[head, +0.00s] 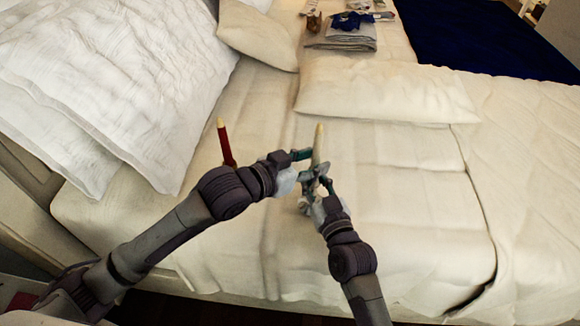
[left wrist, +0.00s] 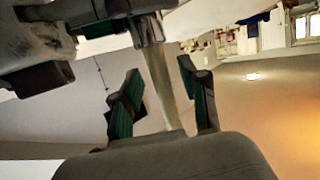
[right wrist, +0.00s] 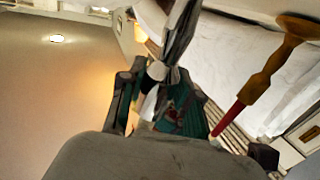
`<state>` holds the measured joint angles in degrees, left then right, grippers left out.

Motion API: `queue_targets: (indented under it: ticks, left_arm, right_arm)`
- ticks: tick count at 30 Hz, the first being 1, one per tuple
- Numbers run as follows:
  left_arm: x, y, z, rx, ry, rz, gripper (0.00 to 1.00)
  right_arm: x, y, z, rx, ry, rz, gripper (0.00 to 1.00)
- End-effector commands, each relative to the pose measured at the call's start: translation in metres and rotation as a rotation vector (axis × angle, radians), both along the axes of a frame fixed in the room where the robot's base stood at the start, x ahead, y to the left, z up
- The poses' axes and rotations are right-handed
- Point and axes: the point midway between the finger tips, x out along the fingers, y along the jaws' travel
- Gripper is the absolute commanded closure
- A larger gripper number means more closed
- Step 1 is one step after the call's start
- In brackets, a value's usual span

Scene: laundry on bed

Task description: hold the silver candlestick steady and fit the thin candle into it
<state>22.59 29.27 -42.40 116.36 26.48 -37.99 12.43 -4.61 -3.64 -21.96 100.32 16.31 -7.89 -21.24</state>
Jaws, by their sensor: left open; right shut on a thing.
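The silver candlestick (head: 308,183) is above the bed, partly hidden by my grippers. It also shows in the left wrist view (left wrist: 149,28) and right wrist view (right wrist: 181,38). My right gripper (head: 322,186) is shut on it. The thin cream candle (head: 319,142) stands nearly upright above the candlestick. In the left wrist view the candle (left wrist: 160,75) runs from the candlestick's end, touching or seated in it; how deep is hidden. My left gripper (head: 305,158) is open, its fingers on either side of the candle.
Pillows (head: 385,92) lie behind and left. Folded cloth (head: 342,38) lies farther back. The bed (head: 420,220) is bare on the right.

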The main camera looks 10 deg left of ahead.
Motion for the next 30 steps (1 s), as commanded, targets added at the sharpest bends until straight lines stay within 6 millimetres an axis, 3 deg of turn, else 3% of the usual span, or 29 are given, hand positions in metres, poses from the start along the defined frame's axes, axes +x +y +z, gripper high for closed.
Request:
queue_targets:
  ticks: [9,15,30]
  left_arm:
    - [-0.047,0.047,0.020,0.003,0.000,0.000,0.56]
    - [-0.067,0.066,0.029,0.002,0.000,0.001,0.56]
    - [-0.073,0.071,0.032,-0.001,-0.001,0.000,0.56]
  right_arm:
    - [0.000,0.000,-0.001,-0.001,0.002,-0.001,1.00]
    - [0.000,0.000,-0.001,-0.001,0.002,0.000,1.00]
    - [0.000,0.000,-0.001,0.000,0.001,0.000,1.00]
